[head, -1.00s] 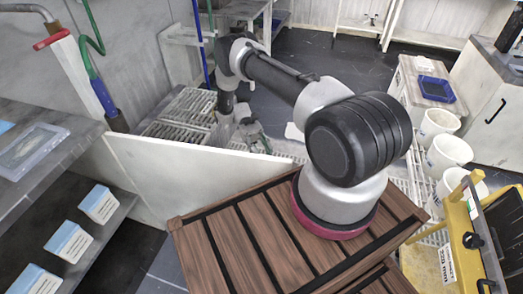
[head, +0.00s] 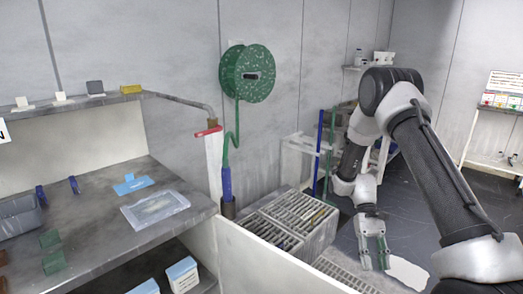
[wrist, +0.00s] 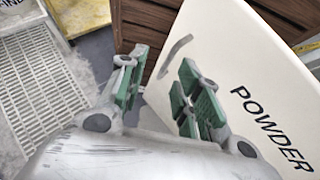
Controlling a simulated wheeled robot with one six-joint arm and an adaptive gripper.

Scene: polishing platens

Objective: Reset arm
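My gripper (head: 375,255) hangs at the end of my arm on the right of the head view, fingers pointing down. Its two green-padded fingers are apart, with nothing held between them. In the wrist view my gripper (wrist: 160,95) also shows open and empty. Beyond its fingers is a white panel (wrist: 235,60) marked "POWDER"; I see no clear contact with it. My arm is bent, with the elbow raised above the gripper.
Slatted grey racks (head: 290,225) stand left of my gripper. A grey bench (head: 95,225) with a clear tray (head: 155,207) is at left. A green hose reel (head: 247,73) hangs on the wall. A white grating (wrist: 40,75) and brown slatted wood (wrist: 145,20) show in the wrist view.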

